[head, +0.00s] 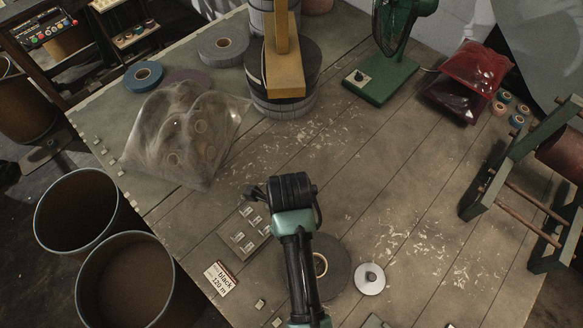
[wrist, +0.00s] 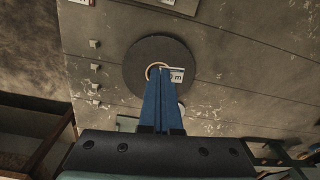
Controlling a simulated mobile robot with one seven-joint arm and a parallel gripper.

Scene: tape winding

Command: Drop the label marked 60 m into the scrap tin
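My gripper (wrist: 161,72) shows two blue fingers pressed nearly together in the wrist view. A small white label (wrist: 176,75) sits at their tips and appears to be pinched there. Only "0 m" reads on it; its left part is hidden by the fingers. Behind it is a dark tape roll (wrist: 135,58) with a pale core ring, which also shows in the head view (head: 336,262), partly behind my arm. The head view does not show my fingertips. Two open round bins, one upper (head: 75,210) and one lower (head: 125,280), stand left of the table; neither shows a scrap marking.
A board (head: 225,236) with several labels lies left of my arm, near a "black 120 m" card (head: 220,278). A plastic bag of rolls (head: 185,135), a green fan (head: 380,77) and a green wooden frame (head: 487,180) stand around the table.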

